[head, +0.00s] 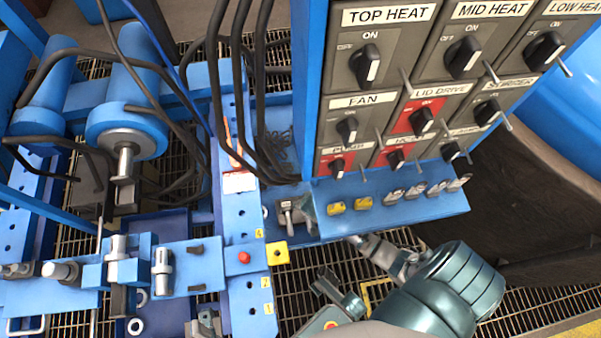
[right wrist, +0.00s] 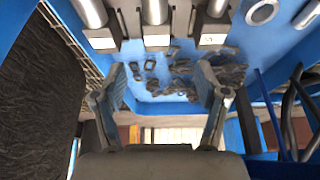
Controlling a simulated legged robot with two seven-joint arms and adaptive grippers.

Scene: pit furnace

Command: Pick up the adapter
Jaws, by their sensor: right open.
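I cannot tell for sure which part is the adapter. Several small metal fittings (head: 415,190) and two yellow pieces (head: 350,206) sit in a row on the blue shelf below the switch panel. A grey metal fitting (head: 287,213) stands just left of that shelf. My right gripper (head: 336,262) is open just in front of the shelf, with nothing visible between its fingers. In the right wrist view the right gripper (right wrist: 162,85) has its fingers spread below three metal cylinders with square ends (right wrist: 155,38). My left gripper is not in view.
The switch panel (head: 385,90) rises behind the shelf. A blue machine frame with cylinders (head: 125,125) and black hoses (head: 225,100) fill the left. A yellow block with a hole (head: 277,253) sits left of my right gripper. Metal grating (head: 295,300) lies below.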

